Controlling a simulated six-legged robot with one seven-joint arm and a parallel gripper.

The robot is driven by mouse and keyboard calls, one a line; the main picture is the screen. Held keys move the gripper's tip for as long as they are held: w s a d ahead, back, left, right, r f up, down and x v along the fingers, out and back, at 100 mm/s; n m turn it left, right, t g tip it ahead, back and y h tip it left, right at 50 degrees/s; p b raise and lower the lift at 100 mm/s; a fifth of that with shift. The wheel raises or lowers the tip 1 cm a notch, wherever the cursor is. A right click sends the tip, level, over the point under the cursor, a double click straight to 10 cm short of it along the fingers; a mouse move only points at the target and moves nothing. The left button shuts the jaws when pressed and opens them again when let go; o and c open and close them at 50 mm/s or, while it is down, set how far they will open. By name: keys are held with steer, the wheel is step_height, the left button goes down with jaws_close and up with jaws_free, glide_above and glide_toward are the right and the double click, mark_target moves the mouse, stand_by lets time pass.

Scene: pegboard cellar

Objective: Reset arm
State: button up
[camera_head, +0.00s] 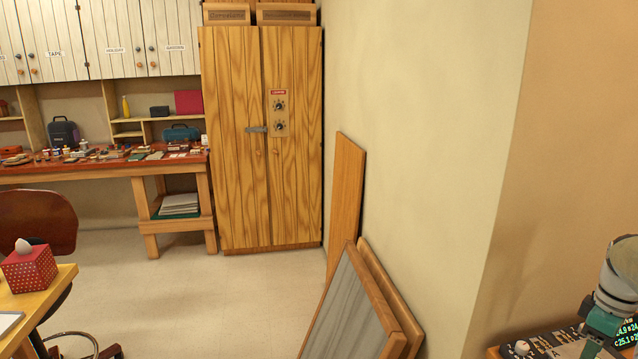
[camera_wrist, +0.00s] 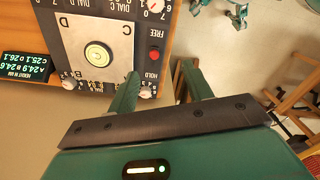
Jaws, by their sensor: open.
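My gripper (camera_wrist: 161,70) shows in the wrist view with its two green fingers apart and nothing visible between them. My arm is at the lower right of the head view, over the same panel (camera_head: 545,346); the gripper's tips cannot be made out there.
A tall wooden cabinet (camera_head: 230,140) stands at the back, beside a cluttered workbench (camera_head: 90,170). Framed boards (camera_head: 360,310) lean on the wall in the middle. A yellow table (camera_head: 45,305) with a red tissue box (camera_head: 28,267) is at left. The floor between is clear.

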steer(key=w+a+r+m+t+h, duration=0.1)
steer(key=w+a+r, duration=0.15)
steer(key=a, duration=0.85)
steer(key=w+a+r+m+t+h, duration=0.1)
steer(key=a+r, duration=0.3)
steer(key=a, duration=0.7)
steer(key=s+a+m+t+y, duration=0.1)
steer(key=s+a, duration=0.4)
steer(key=a, duration=0.4)
steer(key=s+a+f+m+t, duration=0.1)
steer(key=s+a+m+t, duration=0.1)
steer(key=s+a, duration=0.4)
steer(key=a, duration=0.4)
steer(key=shift+a+f+t+y, duration=0.15)
steer(key=shift+t+y, duration=0.15)
steer(key=shift+y, duration=0.1)
steer(key=c, duration=0.3)
steer(key=shift+d+m, duration=0.2)
steer(key=shift+m, duration=0.1)
